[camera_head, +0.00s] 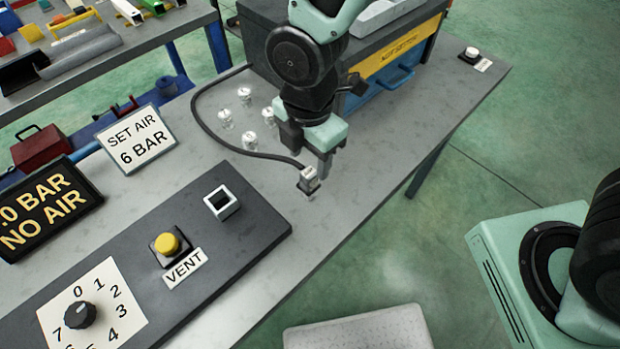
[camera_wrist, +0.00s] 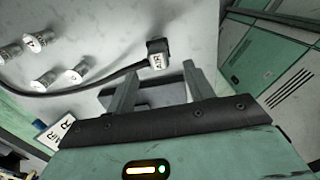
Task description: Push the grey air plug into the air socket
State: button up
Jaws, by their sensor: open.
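The air plug (camera_head: 308,181) is a small block with a white labelled top and a dark body, standing on the grey bench. A black hose runs from it in a loop toward the back box. In the wrist view the plug (camera_wrist: 157,54) is just beyond the fingertips, roughly midway between them. My gripper (camera_head: 318,163) is open, above and close behind the plug; it also shows in the wrist view (camera_wrist: 160,70). I cannot tell whether a finger touches the plug. The air socket (camera_head: 221,202), a white-rimmed square with a dark opening, is on the dark panel to the left, empty.
The dark panel (camera_head: 262,226) also carries a yellow VENT button (camera_head: 168,244) and a numbered dial (camera_head: 80,314). A display (camera_head: 45,208) reads NO AIR, and a sign (camera_head: 138,140) reads SET AIR 6 BAR. Several small labelled cylinders (camera_head: 250,141) stand left of my gripper.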

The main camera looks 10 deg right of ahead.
aim_at(309, 172)
jog(key=shift+w+f+p, duration=0.15)
jog(key=shift+f+p, duration=0.8)
jog(key=shift+f, duration=2.9)
jog(key=c, duration=1.1)
